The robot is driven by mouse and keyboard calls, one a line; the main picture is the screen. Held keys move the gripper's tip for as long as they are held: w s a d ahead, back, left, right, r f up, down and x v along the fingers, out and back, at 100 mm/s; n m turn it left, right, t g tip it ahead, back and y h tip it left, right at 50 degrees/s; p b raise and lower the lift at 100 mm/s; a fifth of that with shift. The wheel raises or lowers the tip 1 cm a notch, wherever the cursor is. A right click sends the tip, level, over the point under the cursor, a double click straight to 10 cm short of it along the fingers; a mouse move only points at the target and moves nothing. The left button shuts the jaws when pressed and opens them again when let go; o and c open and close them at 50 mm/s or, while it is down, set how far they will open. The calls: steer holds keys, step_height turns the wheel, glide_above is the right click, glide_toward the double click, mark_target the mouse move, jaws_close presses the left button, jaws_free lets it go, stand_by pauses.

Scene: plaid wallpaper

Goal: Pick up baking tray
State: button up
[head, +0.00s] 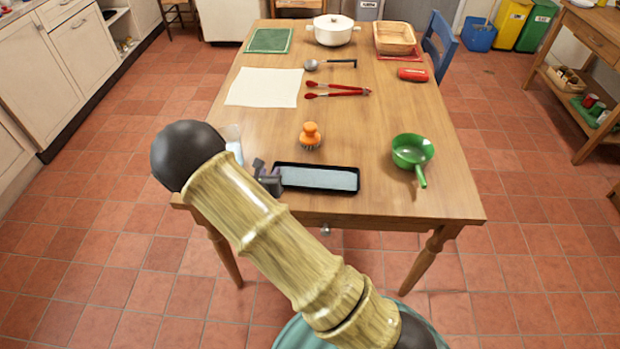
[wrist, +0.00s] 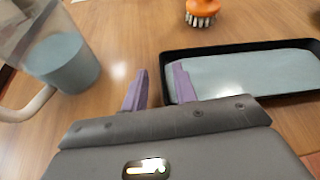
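The baking tray (head: 318,190) is a black, shallow rectangular tray with a pale blue-grey inside, lying flat at the near edge of the wooden table. It also shows at the right of the wrist view (wrist: 225,50). My gripper (head: 267,168) is at the tray's left end. In the wrist view my gripper's two purple fingers (wrist: 160,68) are apart with nothing held between them. The right finger overlaps the tray's left end and the left finger is outside it over bare wood. I cannot tell whether either finger touches the tray.
A clear jug (wrist: 62,65) stands just left of my gripper. An orange brush (head: 310,138) is behind the tray, and a green pan (head: 411,150) is to its right. Red tongs (head: 336,91), a ladle (head: 330,63) and a white pot (head: 333,31) lie farther back.

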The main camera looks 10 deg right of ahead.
steer(key=x, duration=0.3)
steer(key=shift+w, duration=0.15)
stand_by(0.3)
jaws_close()
